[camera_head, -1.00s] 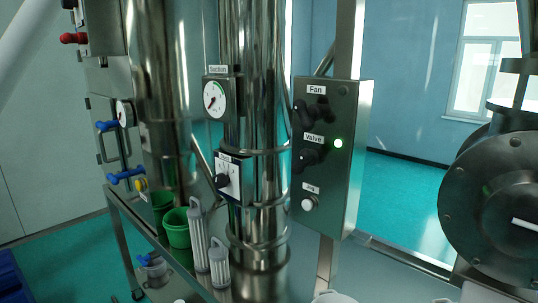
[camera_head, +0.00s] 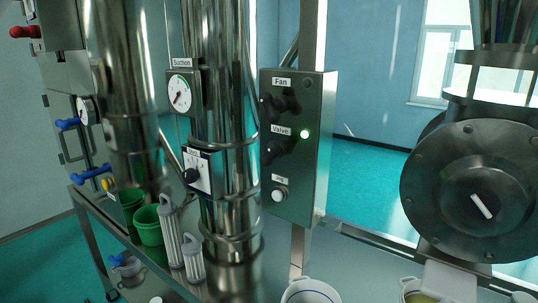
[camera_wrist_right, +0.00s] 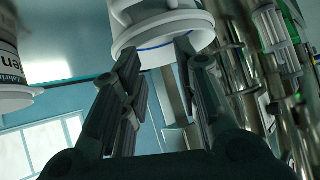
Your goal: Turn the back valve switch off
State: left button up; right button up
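A metal control box (camera_head: 310,172) stands on a post near the middle of the head view. It carries a black Fan knob (camera_head: 286,103), a black Valve knob (camera_head: 272,151) and a white button (camera_head: 279,195) at the bottom. A green lamp (camera_head: 304,134) beside the Valve label is lit. The exact angle of the Valve knob is hard to read in the dark reflections. My right gripper (camera_wrist_right: 158,60) is open in the right wrist view, with its fingers apart near a white blue-rimmed container (camera_wrist_right: 160,35). Neither gripper shows in the head view.
Shiny steel columns (camera_head: 222,60) stand left of the box, with a Suction gauge (camera_head: 180,93) and a knob panel (camera_head: 197,172). A large round flange (camera_head: 445,200) is at the right. White-rimmed containers (camera_head: 311,292) sit at the bottom. Open teal floor (camera_head: 365,185) lies behind.

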jog(key=w+a+r+t+y, duration=0.1)
jog(key=w+a+r+t, duration=0.1)
jog(key=w+r, duration=0.3)
jog(key=w+a+r+t+y, duration=0.1)
jog(key=w+a+r, duration=0.15)
jog(key=r, duration=0.55)
jog(key=t+y, duration=0.3)
send_near(272, 155)
jog(key=shift+n, duration=0.3)
jog(key=p+x, duration=0.4)
jog(key=x, duration=0.5)
jog(key=shift+w, duration=0.15)
jog(key=shift+p+x, duration=0.5)
jog(key=shift+x, duration=0.55)
jog(key=shift+f, duration=0.15)
grip_shut()
